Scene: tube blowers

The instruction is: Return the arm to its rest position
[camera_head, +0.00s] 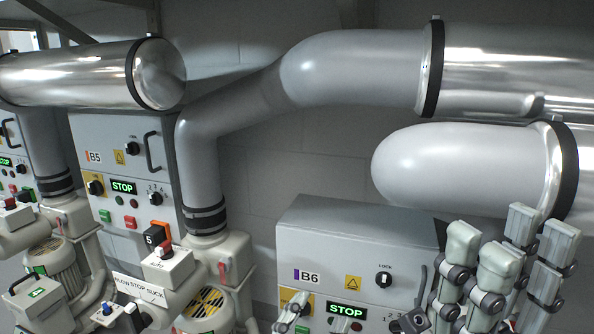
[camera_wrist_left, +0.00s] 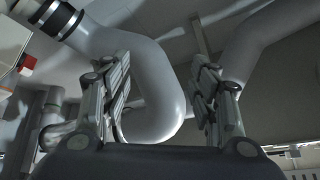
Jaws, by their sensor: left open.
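My left gripper (camera_head: 292,312) shows only in part at the bottom of the head view, as grey finger parts in front of the B6 panel (camera_head: 326,250). In the left wrist view the left gripper (camera_wrist_left: 160,95) is open, its two fingers wide apart with nothing held. A grey pipe bend (camera_wrist_left: 150,75) shows behind and between those fingers, and I cannot tell how far off it is. My right gripper (camera_head: 508,265) is upright at the lower right of the head view. Its fingers stand apart and it looks empty. Most of both arms is out of view.
Silver and grey pipes (camera_head: 350,68) run across the top, and a rounded grey pipe end (camera_head: 430,165) is above the right gripper. The B5 panel (camera_head: 118,165) and blower machines with a switch box (camera_head: 165,268) stand at left. The wall between panels is bare.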

